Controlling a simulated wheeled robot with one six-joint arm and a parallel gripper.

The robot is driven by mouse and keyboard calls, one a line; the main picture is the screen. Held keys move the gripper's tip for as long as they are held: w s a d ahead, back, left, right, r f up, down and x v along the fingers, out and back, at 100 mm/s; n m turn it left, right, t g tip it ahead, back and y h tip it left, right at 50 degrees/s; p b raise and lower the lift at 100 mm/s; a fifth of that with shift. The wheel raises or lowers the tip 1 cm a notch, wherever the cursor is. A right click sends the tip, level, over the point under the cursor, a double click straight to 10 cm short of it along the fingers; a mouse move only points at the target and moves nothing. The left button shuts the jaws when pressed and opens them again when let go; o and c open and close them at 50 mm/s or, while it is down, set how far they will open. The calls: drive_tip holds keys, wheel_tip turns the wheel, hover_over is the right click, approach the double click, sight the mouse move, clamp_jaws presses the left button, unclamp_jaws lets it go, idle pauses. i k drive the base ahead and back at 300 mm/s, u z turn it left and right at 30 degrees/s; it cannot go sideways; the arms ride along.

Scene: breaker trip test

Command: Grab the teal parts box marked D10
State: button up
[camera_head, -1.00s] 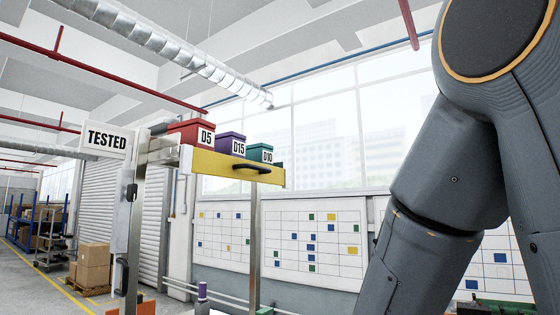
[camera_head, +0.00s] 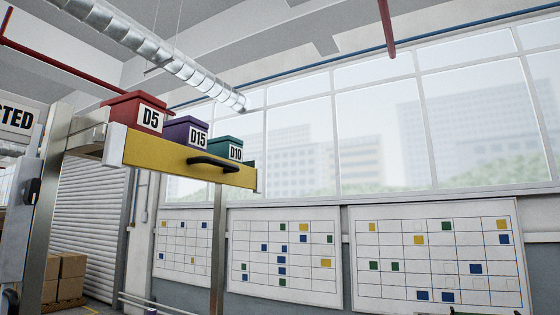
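The teal parts box marked D10 (camera_head: 228,147) stands at the right end of a raised yellow-fronted drawer or tray (camera_head: 180,163). The lower parts of the boxes are hidden behind the yellow front, which has a black handle (camera_head: 213,163). My gripper is not in view.
Metal posts (camera_head: 49,200) carry the tray, with a sign (camera_head: 17,118) partly cut off at the left. Cardboard boxes (camera_head: 66,275) sit low at the left. Wall charts (camera_head: 284,255) and windows are behind. The space right of the tray looks clear.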

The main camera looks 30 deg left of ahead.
sight(229, 147)
drive_tip(key=z, duration=0.1)
drive_tip(key=i, duration=2.85)
drive_tip(key=u, duration=2.85)
